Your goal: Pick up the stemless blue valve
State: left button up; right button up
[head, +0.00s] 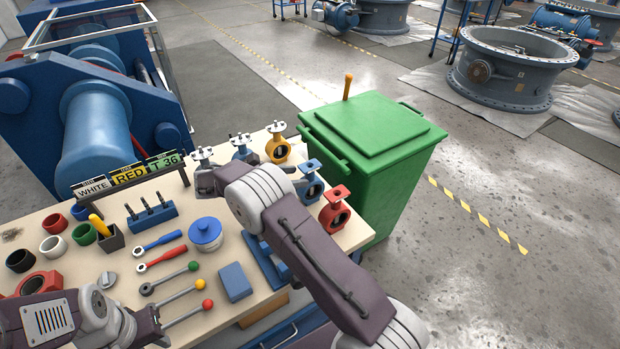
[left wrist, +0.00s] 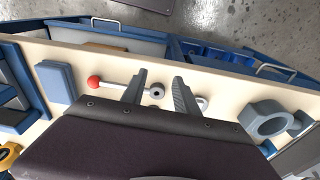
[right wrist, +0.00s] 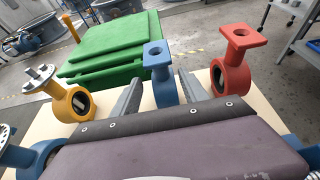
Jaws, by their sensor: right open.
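The stemless blue valve (head: 312,182) stands upright on the workbench, between the yellow and red valves. It has a square top flange with a hole. In the right wrist view the blue valve (right wrist: 162,88) is straight ahead between the fingers of my right gripper (right wrist: 159,76). That gripper is open, and I cannot tell whether a finger touches the valve. In the head view my right arm hides most of that gripper. My left gripper (left wrist: 160,76) is open and empty over the front of the bench, above a red-knobbed lever (left wrist: 125,86).
A yellow valve with stem (right wrist: 72,101) and a red valve (right wrist: 232,76) flank the blue one. A green bin (head: 390,170) stands right beyond the bench. Tools and rings crowd the bench (head: 70,210) at left.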

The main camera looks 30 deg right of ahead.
aim_at(306, 176)
jog(key=shift+s+d+r, duration=0.1)
jog(key=shift+s, duration=0.15)
jog(key=x, duration=0.4)
jog(key=shift+w, duration=0.15)
jog(key=x, duration=0.5)
jog(key=shift+c, duration=1.2)
jog(key=shift+r, duration=0.1)
grip_shut()
